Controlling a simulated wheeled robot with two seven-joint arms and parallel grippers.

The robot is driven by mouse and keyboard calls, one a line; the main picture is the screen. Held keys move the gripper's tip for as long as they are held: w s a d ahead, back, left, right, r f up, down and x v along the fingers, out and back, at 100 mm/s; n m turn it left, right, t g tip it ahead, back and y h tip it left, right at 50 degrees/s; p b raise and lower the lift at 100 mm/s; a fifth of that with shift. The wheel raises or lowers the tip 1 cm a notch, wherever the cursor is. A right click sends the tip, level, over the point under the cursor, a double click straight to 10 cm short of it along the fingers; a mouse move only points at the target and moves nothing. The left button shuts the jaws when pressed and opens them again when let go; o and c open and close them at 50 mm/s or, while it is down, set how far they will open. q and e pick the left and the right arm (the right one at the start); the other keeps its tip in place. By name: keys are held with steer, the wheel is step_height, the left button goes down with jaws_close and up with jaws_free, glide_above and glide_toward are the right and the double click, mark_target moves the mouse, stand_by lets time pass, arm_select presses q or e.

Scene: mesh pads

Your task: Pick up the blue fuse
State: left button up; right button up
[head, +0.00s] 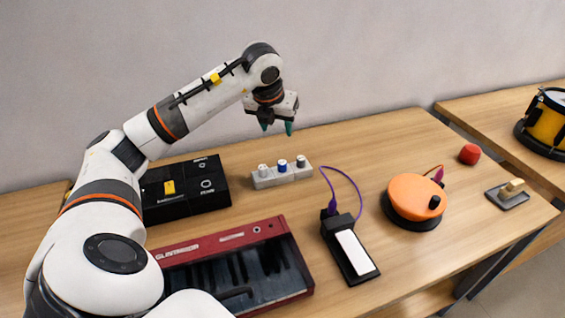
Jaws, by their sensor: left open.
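The blue fuse (282,165) is a small cylinder with a light top. It stands in the middle of a pale grey block (290,178) on the wooden table, between a white fuse (263,169) on its left and a dark-and-white fuse (300,161) on its right. My left gripper (277,128) is open and empty, pointing down with dark green fingertips. In the picture it appears just above the block and apart from the blue fuse. My right gripper is out of view.
A black device with a white panel (355,252), an orange round pad (408,195), a red knob (469,154) and a small switch (511,189) stand to the right.

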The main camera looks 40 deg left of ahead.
arm_select(q)
step_height(320, 180, down, 4)
steer(key=b, duration=0.3)
glide_above(282, 162)
steer(key=s+d, duration=0.2)
steer(key=s, duration=0.1)
step_height(282, 162, down, 8)
steer(key=shift+w+a+r+b, duration=0.1)
steer(key=shift+w+r+b, duration=0.05)
steer(key=shift+b, duration=0.25)
steer(key=x, duration=0.5)
steer(key=shift+w+a+r+p, duration=0.1)
steer(key=shift+w+a+p, duration=0.15)
steer(key=shift+a+p, duration=0.1)
